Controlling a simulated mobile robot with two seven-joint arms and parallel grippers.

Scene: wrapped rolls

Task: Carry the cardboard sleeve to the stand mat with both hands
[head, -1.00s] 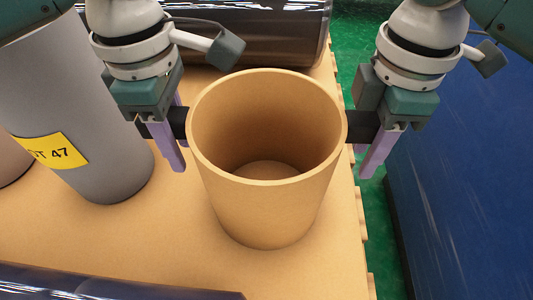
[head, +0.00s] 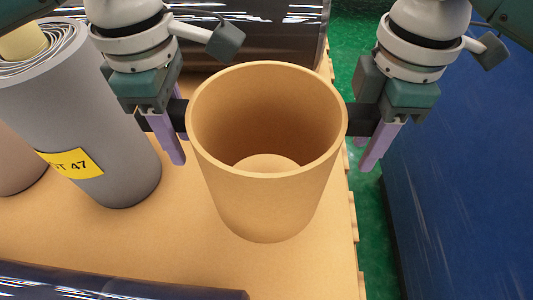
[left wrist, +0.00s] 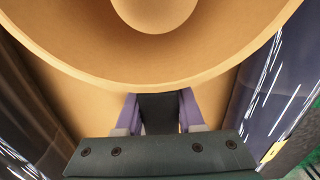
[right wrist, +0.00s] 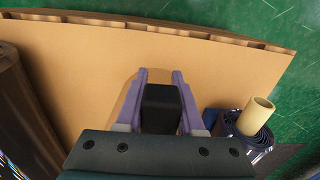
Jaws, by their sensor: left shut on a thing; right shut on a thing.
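The cardboard sleeve (head: 265,205) is a tan, open-topped tube with a black grip on each side, standing upright in the middle of the head view. Its rim fills the top of the left wrist view (left wrist: 160,75). My left gripper (head: 177,122) is shut on the sleeve's left black grip, and my right gripper (head: 368,122) is shut on its right grip. The purple fingers flank a black grip in the left wrist view (left wrist: 158,110) and the right wrist view (right wrist: 160,105). I cannot tell whether the sleeve touches the surface below. I cannot make out the stand mat.
A grey wrapped roll (head: 110,150) with a yellow label stands close on the left. A dark glossy roll (head: 265,35) lies behind the sleeve, and another (head: 110,285) lies in front. The tan surface (head: 185,235) ends to the right, beside green floor and a blue panel (head: 460,160).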

